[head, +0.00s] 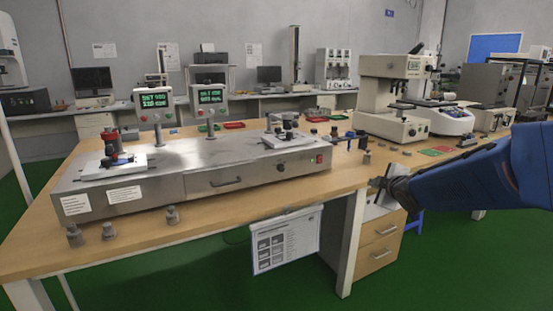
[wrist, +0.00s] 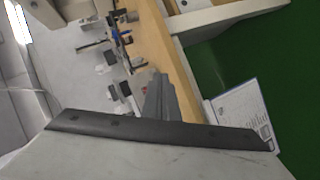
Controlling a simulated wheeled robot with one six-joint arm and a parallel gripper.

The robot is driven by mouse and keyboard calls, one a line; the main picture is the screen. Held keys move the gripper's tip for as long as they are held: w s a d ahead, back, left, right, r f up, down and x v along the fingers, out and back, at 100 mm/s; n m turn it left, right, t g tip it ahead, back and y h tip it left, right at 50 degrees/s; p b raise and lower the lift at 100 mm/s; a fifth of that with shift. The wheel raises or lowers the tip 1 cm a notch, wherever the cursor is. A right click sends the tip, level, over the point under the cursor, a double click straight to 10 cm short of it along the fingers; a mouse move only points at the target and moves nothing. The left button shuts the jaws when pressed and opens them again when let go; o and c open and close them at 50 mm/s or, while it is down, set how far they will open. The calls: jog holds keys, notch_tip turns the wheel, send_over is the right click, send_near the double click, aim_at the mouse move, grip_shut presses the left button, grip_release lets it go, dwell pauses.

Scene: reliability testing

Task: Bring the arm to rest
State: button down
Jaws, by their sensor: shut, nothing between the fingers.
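My arm (head: 465,178) is blue and reaches in from the right edge of the head view. My gripper (head: 381,183) is at its left end, off the front edge of the wooden table (head: 225,223) and in front of the drawer cabinet. In the wrist view my gripper (wrist: 160,90) shows as dark fingers close together, with nothing between them. The wrist view is tilted, so the table edge (wrist: 168,55) runs steeply across it. My gripper appears apart from the table, though the exact gap is hard to tell.
A steel test bench (head: 200,175) with two displays stands on the table. A beige testing instrument (head: 390,95) stands at the right. A document sheet (head: 287,242) hangs below the table. Green floor (head: 440,275) is clear at lower right.

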jog(key=s+a+f+m+g, duration=0.1)
jog(key=s+f+m+g, duration=0.2)
jog(key=s, duration=1.1)
jog(key=s+a+f+m+g, duration=0.1)
jog(key=s+f+m+g, duration=0.2)
jog(key=s, duration=1.1)
jog(key=s+a+f+m+g, duration=0.2)
jog(key=s+m, duration=0.5)
jog(key=s, duration=0.8)
jog(key=shift+f+m+g, duration=0.4)
jog(key=shift+f, duration=0.05)
jog(key=shift+w+a, duration=0.1)
jog(key=shift+w, duration=0.05)
